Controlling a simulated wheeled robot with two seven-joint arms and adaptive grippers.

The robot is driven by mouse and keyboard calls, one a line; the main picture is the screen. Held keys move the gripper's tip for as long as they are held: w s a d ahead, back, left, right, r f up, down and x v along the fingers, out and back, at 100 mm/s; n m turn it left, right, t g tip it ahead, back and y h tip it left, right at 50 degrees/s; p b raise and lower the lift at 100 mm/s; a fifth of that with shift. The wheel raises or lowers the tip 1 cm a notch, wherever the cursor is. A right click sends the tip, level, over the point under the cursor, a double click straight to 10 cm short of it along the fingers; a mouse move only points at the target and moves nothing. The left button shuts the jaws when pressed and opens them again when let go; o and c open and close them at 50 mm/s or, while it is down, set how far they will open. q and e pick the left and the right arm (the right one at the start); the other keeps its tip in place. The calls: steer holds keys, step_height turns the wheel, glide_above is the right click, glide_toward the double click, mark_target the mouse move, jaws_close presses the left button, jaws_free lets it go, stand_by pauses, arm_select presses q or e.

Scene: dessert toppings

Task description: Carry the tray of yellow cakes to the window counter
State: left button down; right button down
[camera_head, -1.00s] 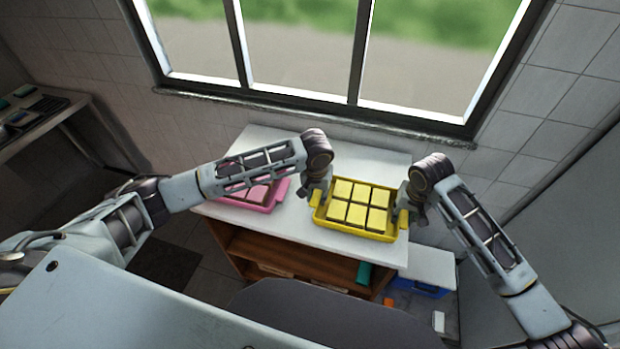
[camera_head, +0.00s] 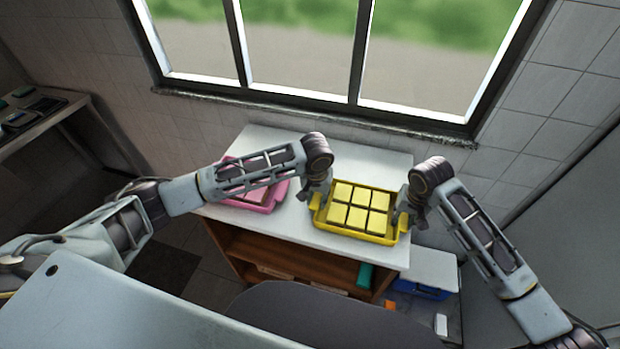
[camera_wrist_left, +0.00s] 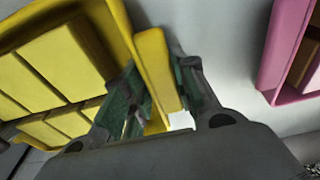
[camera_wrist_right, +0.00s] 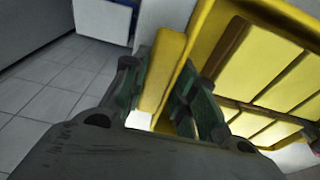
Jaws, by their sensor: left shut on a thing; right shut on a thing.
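The yellow tray (camera_head: 357,237) with several yellow cakes (camera_head: 359,205) is level at the right part of the white window counter (camera_head: 285,225). I cannot tell if its base touches the top. My left gripper (camera_head: 318,203) is shut on the tray's left handle, which shows between the fingers in the left wrist view (camera_wrist_left: 158,70). My right gripper (camera_head: 403,218) is shut on the right handle, which shows in the right wrist view (camera_wrist_right: 160,75).
A pink tray (camera_head: 283,192) with pink cakes stands on the counter's left part, partly behind my left arm. The window (camera_head: 357,60) and tiled wall are behind. A lower white surface (camera_head: 430,265) with a blue bin (camera_head: 425,291) is at the right.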

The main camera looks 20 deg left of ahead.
arm_select(q)
steer(key=shift+w+a+f, duration=0.1)
steer(key=shift+a+f, duration=0.2)
arm_select(e)
steer(key=shift+w+d+f, duration=0.1)
steer(key=shift+d+f, duration=0.2)
arm_select(q)
steer(key=c, duration=1.3)
jaws_free()
arm_select(e)
steer(key=c, duration=1.3)
jaws_free()
arm_select(q)
steer(key=shift+o, duration=0.8)
steer(key=shift+d, duration=0.1)
arm_select(e)
steer(key=shift+o, duration=0.8)
steer(key=shift+a, duration=0.1)
arm_select(q)
steer(key=shift+d, duration=0.1)
arm_select(e)
steer(key=shift+a, duration=0.1)
arm_select(q)
steer(key=shift+r, duration=0.1)
step_height(320, 180, up, 12)
steer(key=s, duration=0.2)
arm_select(e)
steer(key=shift+a, duration=0.1)
steer(key=shift+r, duration=0.1)
